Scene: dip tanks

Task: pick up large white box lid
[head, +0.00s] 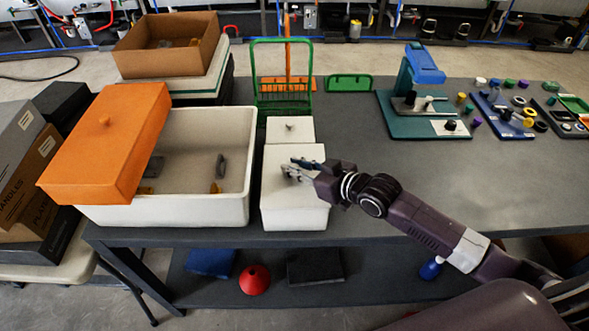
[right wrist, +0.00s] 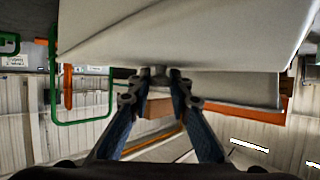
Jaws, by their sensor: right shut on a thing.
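The large white box lid (head: 308,153) is a pale flat cover on the front white box (head: 295,218). In the right wrist view the lid (right wrist: 190,32) fills the upper part. My right gripper (head: 291,168) comes in from the right over the lid. In the right wrist view its fingertips (right wrist: 160,78) are closed on a small grey knob (right wrist: 159,71) on the lid. I cannot tell whether the lid is raised off the box. The gripper partly hides the lid's middle in the head view. My left gripper is not in view.
A smaller white box (head: 290,130) with a knob stands just behind. An open white tub (head: 200,208) with a tilted orange lid (head: 105,145) is at left. A green rack (head: 282,80) stands behind. The grey table (head: 480,190) has free room at right.

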